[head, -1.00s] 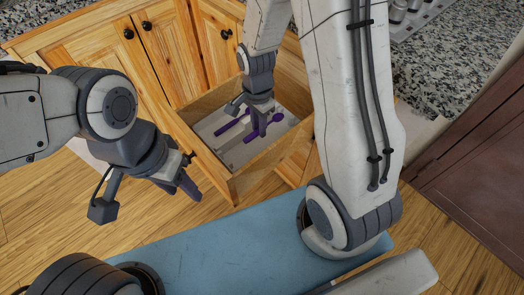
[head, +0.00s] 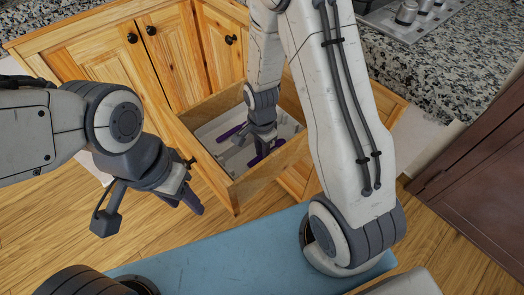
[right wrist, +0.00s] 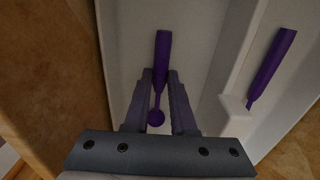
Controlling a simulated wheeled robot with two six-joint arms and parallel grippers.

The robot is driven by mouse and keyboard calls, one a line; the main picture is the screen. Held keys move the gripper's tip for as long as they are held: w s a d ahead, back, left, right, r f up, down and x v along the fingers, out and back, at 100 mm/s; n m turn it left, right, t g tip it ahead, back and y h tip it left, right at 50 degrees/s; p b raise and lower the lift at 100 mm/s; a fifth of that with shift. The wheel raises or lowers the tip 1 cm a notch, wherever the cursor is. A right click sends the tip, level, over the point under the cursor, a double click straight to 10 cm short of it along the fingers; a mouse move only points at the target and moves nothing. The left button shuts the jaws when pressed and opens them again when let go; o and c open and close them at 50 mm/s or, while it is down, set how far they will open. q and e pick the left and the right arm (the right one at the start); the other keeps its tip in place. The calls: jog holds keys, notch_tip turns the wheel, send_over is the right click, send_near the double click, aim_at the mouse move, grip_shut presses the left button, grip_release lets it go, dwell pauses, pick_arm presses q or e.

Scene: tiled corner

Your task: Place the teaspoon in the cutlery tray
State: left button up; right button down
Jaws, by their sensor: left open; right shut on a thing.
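The purple teaspoon (right wrist: 162,56) is between the fingers of my right gripper (right wrist: 160,78), which is shut on it. Its round bowl points toward the gripper's base in the right wrist view. The spoon is over or in a long compartment of the white cutlery tray (right wrist: 208,50); I cannot tell if it touches the floor. The tray (head: 212,130) lies in the open drawer in the head view, with my right gripper (head: 261,150) low inside it, partly hiding the spoon. My left gripper (head: 188,200) is open and empty, left of the drawer.
Another purple utensil (right wrist: 272,66) lies in a neighbouring compartment, past a divider. The wooden drawer's front wall (head: 262,178) stands close to my right gripper. A blue surface (head: 220,255) lies in the foreground. Granite counters (head: 440,85) are at the back right.

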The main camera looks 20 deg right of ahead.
jog(key=c, duration=0.8)
grip_release()
jog(key=shift+o, duration=0.2)
notch_tip(320, 180, up, 12)
jog(key=p, duration=0.5)
jog(key=s+a+r+n, duration=0.6)
jog(key=s+n, duration=0.3)
jog(key=n, duration=0.1)
jog(key=s+a+r+n+y, duration=0.1)
jog(key=s+a+r+n, duration=0.4)
jog(key=s+n, duration=0.3)
jog(key=r+n, duration=0.1)
jog(key=n, duration=0.2)
jog(key=shift+s+a+r, duration=0.35)
jog(key=shift+r, duration=0.05)
jog(key=shift+r, duration=0.1)
notch_tip(320, 180, up, 23)
jog(key=p, duration=2.3)
jog(key=shift+r, duration=0.2)
